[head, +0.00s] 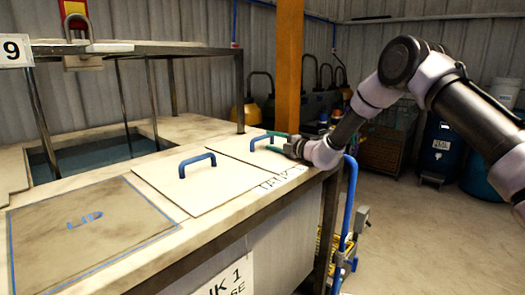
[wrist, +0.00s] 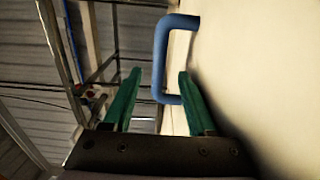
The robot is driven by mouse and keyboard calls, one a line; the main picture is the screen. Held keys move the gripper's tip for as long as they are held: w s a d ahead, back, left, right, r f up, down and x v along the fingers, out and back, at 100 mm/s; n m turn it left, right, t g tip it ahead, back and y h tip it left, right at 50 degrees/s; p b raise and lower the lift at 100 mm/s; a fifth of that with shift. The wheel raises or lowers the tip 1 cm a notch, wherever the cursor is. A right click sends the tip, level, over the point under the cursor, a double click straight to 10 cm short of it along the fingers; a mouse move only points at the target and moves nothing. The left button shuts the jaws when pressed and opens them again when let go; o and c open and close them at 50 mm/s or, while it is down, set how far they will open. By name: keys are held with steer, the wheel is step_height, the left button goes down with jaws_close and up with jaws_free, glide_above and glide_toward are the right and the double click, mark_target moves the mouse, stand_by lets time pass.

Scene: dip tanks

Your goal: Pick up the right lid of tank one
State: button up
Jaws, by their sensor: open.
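The right lid of tank one (head: 240,150) is a flat pale panel lying on the tank top, with a blue bar handle (head: 260,139). My gripper (head: 272,142) is at the right side of that handle, low over the lid. In the wrist view, its two green fingers (wrist: 158,74) are apart. The blue handle (wrist: 161,62) shows between and beyond the fingertips, nearer the right finger. I cannot tell whether the bar is within the fingers' depth. The pale lid surface (wrist: 270,70) fills the right of that view.
The left lid (head: 165,195) with its own blue handle (head: 197,161) lies beside the right lid. A brown panel (head: 100,225) outlined in blue is nearer. An open tank with dark liquid (head: 95,152) lies behind. An orange post (head: 289,65) stands behind the tank's far corner.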

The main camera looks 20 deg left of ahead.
mark_target(264, 137)
steer(key=shift+x, duration=2.6)
steer(key=shift+w+r, duration=0.1)
jaws_close()
steer(key=shift+r, duration=0.1)
